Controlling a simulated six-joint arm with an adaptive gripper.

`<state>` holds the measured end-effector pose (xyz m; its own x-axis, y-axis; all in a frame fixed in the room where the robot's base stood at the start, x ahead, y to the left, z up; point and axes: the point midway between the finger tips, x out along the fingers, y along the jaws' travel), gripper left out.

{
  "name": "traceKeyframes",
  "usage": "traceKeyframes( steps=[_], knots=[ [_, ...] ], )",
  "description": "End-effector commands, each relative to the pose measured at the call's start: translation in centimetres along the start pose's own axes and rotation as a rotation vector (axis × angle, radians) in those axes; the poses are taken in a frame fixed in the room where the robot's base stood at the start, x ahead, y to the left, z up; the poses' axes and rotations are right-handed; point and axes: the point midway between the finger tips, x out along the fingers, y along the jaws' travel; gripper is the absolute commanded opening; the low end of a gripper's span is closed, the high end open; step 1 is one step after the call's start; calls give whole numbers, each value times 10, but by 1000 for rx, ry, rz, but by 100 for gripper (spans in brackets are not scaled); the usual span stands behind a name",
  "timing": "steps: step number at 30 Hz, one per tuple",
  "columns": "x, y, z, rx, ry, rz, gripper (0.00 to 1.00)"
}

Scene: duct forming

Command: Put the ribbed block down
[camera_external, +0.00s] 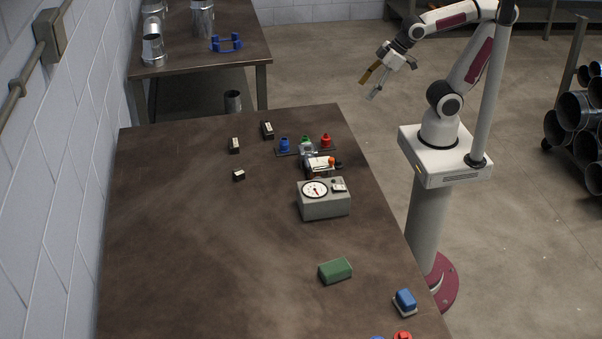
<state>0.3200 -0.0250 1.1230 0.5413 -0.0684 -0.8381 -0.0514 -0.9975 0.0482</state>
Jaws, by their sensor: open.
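My gripper (369,89) is open and empty, with its two fingers spread apart. It is raised beyond the far right edge of the table, away from every block. A green block (335,270) lies on the brown table (190,240) toward the near right. Several small dark blocks with pale tops lie farther back: one dark block (267,130), another dark block (234,146) and a smaller one (239,175). Ribs are too fine to make out at this size, so I cannot tell for sure which block is the ribbed one.
A grey gauge box (325,205) stands near the right edge, with a small device (318,164) and a rack of coloured fittings (305,150) behind it. A blue-topped block (405,300) sits at the near right.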

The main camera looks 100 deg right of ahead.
Motion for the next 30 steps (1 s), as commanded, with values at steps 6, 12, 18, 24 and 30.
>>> traceKeyframes(
  steps=[6, 12, 18, 24, 30],
  knots=[
    [-24, -14, 43, -12, -47, -41, 65],
    [-34, -20, 66, -19, -77, -64, 65],
    [-35, -22, 70, -20, -84, -68, 65],
    [-35, -22, 70, -20, -83, -68, 65],
    [-35, -22, 70, -20, -83, -68, 65]
  ],
)
